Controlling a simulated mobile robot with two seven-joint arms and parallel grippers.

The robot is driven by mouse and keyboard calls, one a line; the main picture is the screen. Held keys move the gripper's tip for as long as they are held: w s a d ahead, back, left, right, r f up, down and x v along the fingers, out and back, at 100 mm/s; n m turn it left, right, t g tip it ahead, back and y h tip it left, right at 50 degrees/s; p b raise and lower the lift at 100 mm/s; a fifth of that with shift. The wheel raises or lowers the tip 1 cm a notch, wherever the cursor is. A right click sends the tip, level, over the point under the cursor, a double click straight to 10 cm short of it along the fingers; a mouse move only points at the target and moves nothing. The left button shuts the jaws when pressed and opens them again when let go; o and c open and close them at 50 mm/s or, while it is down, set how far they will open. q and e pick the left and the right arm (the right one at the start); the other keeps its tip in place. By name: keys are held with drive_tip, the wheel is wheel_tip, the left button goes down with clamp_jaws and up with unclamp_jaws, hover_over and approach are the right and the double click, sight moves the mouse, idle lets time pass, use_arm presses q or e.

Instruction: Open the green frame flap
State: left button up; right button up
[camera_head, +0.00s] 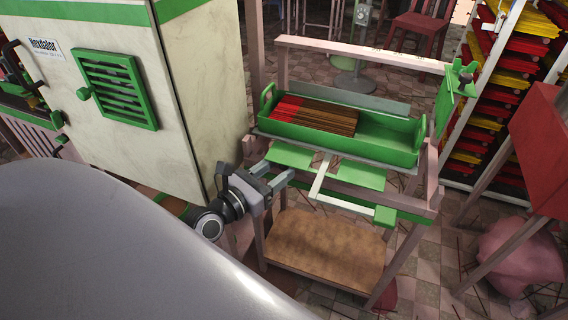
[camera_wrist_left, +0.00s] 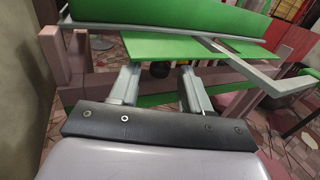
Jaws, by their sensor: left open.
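A flat green flap shows as two pieces, left (camera_head: 290,155) and right (camera_head: 360,174), below the front of the green tray. A pale L-shaped bar (camera_head: 350,199) juts out between them and ends in a green block (camera_head: 385,215). In the left wrist view the green flap (camera_wrist_left: 180,48) lies ahead of the fingers, with the pale bar (camera_wrist_left: 258,77) to the right. My left gripper (camera_head: 277,174) is open and empty, just in front of the flap's left piece; it also shows in the left wrist view (camera_wrist_left: 158,80). Whether a fingertip touches the flap is unclear. My right gripper is not in view.
The long green tray (camera_head: 385,139) holds red and brown incense sticks (camera_head: 315,115) on a pinkish wooden stand. A brown board (camera_head: 325,248) forms its lower shelf. A tall cabinet (camera_head: 190,90) stands close to my left arm. A red-topped table (camera_head: 535,140) is at right.

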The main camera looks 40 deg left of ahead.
use_arm(q)
drive_tip(key=shift+w+d, duration=0.2)
drive_tip(key=shift+w, duration=1.25)
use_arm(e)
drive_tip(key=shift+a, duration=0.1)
